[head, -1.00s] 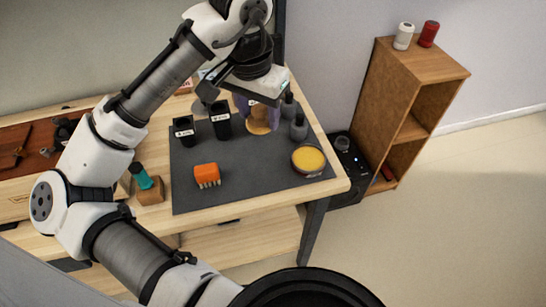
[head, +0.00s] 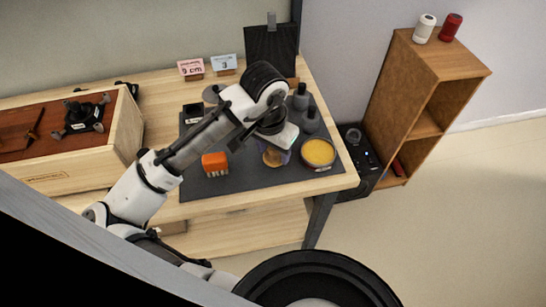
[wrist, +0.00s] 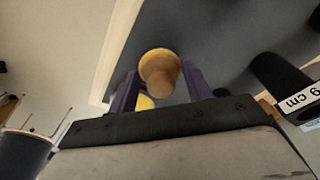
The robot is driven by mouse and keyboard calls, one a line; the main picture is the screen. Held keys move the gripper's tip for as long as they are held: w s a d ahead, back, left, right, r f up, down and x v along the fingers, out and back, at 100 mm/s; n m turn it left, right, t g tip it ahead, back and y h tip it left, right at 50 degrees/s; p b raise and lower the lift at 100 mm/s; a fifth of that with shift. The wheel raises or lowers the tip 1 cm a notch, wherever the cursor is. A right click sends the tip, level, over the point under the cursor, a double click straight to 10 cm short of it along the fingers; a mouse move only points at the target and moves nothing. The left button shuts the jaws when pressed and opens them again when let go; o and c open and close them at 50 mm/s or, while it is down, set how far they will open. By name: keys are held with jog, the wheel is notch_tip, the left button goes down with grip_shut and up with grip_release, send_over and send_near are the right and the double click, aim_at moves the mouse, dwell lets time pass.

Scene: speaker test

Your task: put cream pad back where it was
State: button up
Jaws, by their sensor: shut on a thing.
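My gripper (wrist: 160,72) has purple fingers, shut on a round tan piece with a knob (wrist: 160,68), which I take to be the cream pad. In the head view, the tan piece (head: 273,158) shows under my wrist over the dark mat (head: 245,186). I cannot tell whether it touches the mat. My fingers are mostly hidden there by the wrist. A round dish with a yellow top (head: 318,153) stands just right of the piece. An orange brush (head: 215,164) stands to the left.
Dark bottles (head: 311,120) stand behind the dish. A black holder (head: 192,112) stands at the mat's back left; a black holder labelled 9 cm (wrist: 285,80) shows in the wrist view. Cards (head: 191,69) stand at the back. A wooden box (head: 75,160) is left. The mat's front is clear.

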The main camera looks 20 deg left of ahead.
jog(key=shift+f, duration=1.95)
jog(key=shift+f, duration=0.15)
jog(key=o, duration=0.9)
jog(key=shift+o, duration=0.2)
notch_tip(320, 180, up, 12)
jog(key=s, duration=0.1)
jog(key=shift+s+a, duration=0.15)
jog(key=shift+s, duration=0.05)
